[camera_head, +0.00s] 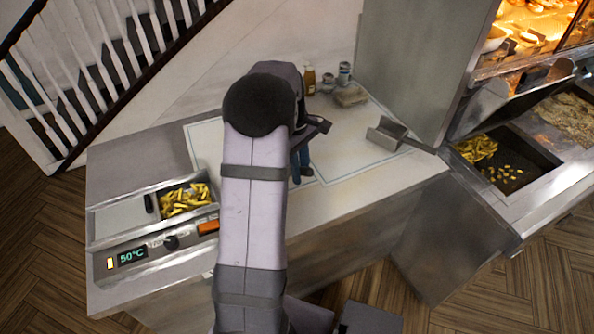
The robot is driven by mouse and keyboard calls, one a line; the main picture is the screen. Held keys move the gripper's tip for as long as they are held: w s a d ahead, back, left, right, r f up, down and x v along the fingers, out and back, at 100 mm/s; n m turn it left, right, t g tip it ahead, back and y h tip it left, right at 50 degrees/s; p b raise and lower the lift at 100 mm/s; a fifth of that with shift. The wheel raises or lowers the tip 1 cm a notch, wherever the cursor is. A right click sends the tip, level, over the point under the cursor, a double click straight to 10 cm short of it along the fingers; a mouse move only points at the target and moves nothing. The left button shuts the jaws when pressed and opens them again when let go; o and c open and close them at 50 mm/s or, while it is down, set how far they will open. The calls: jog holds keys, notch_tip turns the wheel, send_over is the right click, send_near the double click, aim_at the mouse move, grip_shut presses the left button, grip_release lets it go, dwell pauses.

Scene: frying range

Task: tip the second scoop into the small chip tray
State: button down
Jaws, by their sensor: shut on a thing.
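My gripper (317,127) shows only as a small dark part beside my wrist, above the counter's white mat area. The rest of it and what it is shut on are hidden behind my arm. Part of a blue object (302,164) shows just below it; I cannot tell what it is or whether the gripper touches it. A metal scoop (385,134) with its handle to the right lies at the counter's right side, apart from the visible gripper part. I cannot identify the small chip tray for sure.
A metal warmer (120,222) at left holds chips (185,200) and reads 50°C. A sauce bottle (310,80), shakers (344,74) and a small pack (350,96) stand at the back. A frying range (500,165) with chips is at right. The right counter front is clear.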

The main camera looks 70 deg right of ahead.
jog(key=shift+s+a+f+t+h+b, duration=0.25)
jog(key=shift+s+f+t+b, duration=0.45)
jog(key=shift+b, duration=1.25)
jog(key=shift+s+a+f+t+h+b, duration=0.2)
jog(key=shift+s+f+t+h+b, duration=0.45)
jog(key=shift+b, duration=1.25)
jog(key=shift+s+a+f+t+b, duration=0.2)
jog(key=shift+s+f+t+b, duration=0.25)
jog(key=shift+f+t+b, duration=1)
jog(key=shift+r+g+b, duration=0.5)
jog(key=shift+r+b, duration=0.05)
